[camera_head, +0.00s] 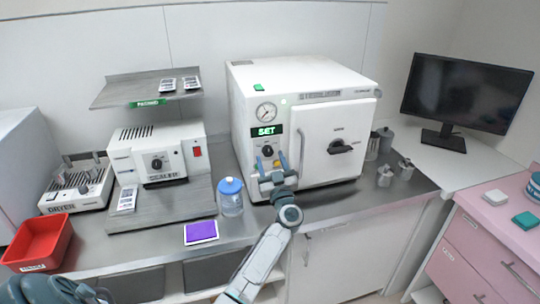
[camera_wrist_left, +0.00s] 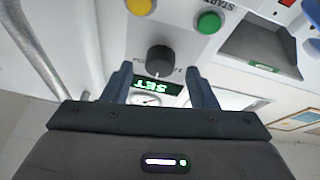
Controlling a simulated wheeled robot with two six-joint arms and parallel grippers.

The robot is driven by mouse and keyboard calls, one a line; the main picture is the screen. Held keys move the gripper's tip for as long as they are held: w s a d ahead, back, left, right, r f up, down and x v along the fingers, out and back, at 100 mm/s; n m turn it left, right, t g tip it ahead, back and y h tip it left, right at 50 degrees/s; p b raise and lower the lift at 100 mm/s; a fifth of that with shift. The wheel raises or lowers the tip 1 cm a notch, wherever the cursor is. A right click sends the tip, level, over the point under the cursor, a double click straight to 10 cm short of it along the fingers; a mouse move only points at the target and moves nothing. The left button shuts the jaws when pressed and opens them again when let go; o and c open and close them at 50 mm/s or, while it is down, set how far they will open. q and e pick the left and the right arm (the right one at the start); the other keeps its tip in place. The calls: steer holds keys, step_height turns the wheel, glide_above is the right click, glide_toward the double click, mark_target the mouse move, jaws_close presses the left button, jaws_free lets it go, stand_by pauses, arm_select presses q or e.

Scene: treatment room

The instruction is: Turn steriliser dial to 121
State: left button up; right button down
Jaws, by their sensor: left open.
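The steriliser (camera_head: 305,95) is a white box on the steel counter. Its black dial (camera_head: 267,151) sits on the front panel below a green display (camera_head: 266,130) that reads SET. In the left wrist view the dial (camera_wrist_left: 160,60) shows large, with a pale mark on its edge facing the display (camera_wrist_left: 157,87). My left gripper (camera_head: 271,164) is open in front of the panel. In the left wrist view its two fingers (camera_wrist_left: 159,72) stand on either side of the dial, with gaps showing on both sides. The dial's scale is mostly hidden. My right gripper is not in view.
A green START button (camera_wrist_left: 209,22) and a yellow button (camera_wrist_left: 140,6) lie close to the dial. The steriliser door handle (camera_head: 302,150) is just right of the gripper. A blue-capped bottle (camera_head: 231,197) and a purple-screened tablet (camera_head: 201,232) are to its left.

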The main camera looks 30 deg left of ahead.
arm_select(q)
steer(key=shift+w+a+r, duration=0.25)
steer(key=shift+w+a, duration=0.15)
steer(key=shift+a, duration=0.05)
steer(key=c, duration=1)
